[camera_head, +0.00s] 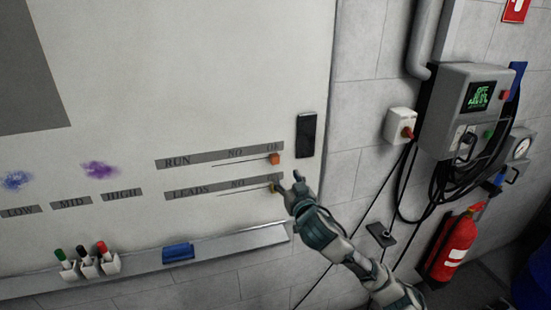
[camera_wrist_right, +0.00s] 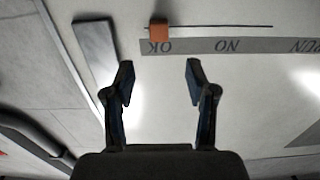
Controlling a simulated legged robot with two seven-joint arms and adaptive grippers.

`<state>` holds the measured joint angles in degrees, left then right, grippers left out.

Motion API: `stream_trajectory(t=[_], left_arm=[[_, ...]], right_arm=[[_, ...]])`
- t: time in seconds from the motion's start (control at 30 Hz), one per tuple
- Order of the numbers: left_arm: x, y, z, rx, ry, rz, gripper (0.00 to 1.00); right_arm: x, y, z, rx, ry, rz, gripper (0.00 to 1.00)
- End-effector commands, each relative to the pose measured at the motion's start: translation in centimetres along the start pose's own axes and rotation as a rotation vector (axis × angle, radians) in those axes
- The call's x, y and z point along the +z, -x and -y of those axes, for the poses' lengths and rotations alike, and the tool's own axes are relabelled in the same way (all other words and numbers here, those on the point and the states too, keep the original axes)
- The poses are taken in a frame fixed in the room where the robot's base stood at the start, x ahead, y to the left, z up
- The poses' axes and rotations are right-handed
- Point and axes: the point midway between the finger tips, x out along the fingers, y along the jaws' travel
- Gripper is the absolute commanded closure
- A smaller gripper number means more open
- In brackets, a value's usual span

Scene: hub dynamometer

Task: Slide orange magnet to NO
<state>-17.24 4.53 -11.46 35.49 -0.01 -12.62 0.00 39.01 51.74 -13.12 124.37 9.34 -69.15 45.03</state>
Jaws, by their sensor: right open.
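The orange magnet (camera_head: 275,159) sits on the whiteboard at the right end of the RUN row's thin line, under the OK label. It also shows in the right wrist view (camera_wrist_right: 159,30), at the OK end of the strip, with the NO label (camera_wrist_right: 228,46) to its right there. My right gripper (camera_head: 290,184) is in front of the lower right of the board, below the magnet in the head view. In the right wrist view its two fingers (camera_wrist_right: 160,75) are spread and empty, apart from the magnet. My left gripper is not in view.
A black device (camera_head: 306,134) is mounted right of the magnet. A tray ledge (camera_head: 222,248) with markers and a blue eraser (camera_head: 178,252) runs below. A control box (camera_head: 466,108) hangs at right.

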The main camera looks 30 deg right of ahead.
Motion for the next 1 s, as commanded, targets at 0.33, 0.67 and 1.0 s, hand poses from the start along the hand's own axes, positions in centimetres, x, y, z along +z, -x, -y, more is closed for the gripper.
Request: stream_trajectory(t=[0.33, 0.67, 1.0], left_arm=[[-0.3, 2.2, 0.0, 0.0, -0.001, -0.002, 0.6], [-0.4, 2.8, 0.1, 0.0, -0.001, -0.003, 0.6], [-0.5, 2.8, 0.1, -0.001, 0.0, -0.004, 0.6]], right_arm=[[-0.3, -7.9, -0.1, 0.002, -0.001, 0.001, 0.44], [-0.1, -10.9, 0.1, 0.0, 0.001, -0.001, 0.44], [0.0, -11.0, 0.0, 0.0, 0.001, 0.0, 0.66]])
